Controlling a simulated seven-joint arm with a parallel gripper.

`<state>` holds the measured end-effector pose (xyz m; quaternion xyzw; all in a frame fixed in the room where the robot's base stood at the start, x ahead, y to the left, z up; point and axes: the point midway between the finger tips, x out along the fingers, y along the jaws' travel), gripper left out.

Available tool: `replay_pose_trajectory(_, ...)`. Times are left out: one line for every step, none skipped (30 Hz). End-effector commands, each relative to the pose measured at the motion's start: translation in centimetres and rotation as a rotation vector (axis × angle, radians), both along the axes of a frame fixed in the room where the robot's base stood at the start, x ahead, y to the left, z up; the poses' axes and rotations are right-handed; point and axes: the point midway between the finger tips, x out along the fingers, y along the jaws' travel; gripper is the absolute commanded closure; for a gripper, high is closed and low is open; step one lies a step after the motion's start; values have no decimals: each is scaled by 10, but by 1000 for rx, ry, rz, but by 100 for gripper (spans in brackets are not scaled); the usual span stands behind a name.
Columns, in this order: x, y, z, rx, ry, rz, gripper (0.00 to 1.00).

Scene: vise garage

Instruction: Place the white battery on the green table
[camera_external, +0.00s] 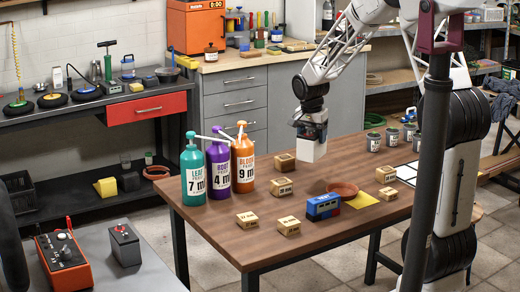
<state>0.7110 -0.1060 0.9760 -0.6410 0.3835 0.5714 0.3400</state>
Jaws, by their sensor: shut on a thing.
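The white battery (312,151) shows as a plain white block right under my gripper (312,138). My gripper is shut on it, pointing down, and holds it over the back part of the brown wooden table (235,225). The battery seems to be above the tabletop, but the exact gap is hard to tell. The fingertips are too small to make out clearly. No table in view looks clearly green; a grey table (150,275) stands at the lower left.
Three pump bottles (219,170) stand at the brown table's left end. Several small wooden boxes (281,187), a blue box (323,207), an orange dish (342,188) and grey cans (392,138) stand on it.

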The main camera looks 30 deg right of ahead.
Motion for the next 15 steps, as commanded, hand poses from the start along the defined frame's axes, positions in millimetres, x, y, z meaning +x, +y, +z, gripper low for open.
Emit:
replay_pose_trajectory(10,1,1,0,-2,20,100)
replay_pose_trajectory(16,2,0,1,-1,34,100)
replay_pose_trajectory(23,3,0,0,-1,53,100)
replay_pose_trajectory(29,4,-1,1,0,68,100)
replay_pose_trajectory(35,5,-1,1,1,83,100)
replay_pose_trajectory(43,6,-2,2,1,104,100)
replay_pose_trajectory(49,7,-3,2,2,120,100)
replay_pose_trajectory(54,8,-3,2,3,135,100)
replay_pose_trajectory(62,9,-3,3,2,155,100)
replay_pose_trajectory(68,10,-5,4,3,170,100)
replay_pose_trajectory(74,11,-5,3,3,185,100)
replay_pose_trajectory(82,12,-6,4,3,204,100)
replay_pose_trajectory(87,13,-7,5,3,220,100)
replay_pose_trajectory(93,15,-8,4,4,235,100)
replay_pose_trajectory(101,16,-9,5,3,257,100)
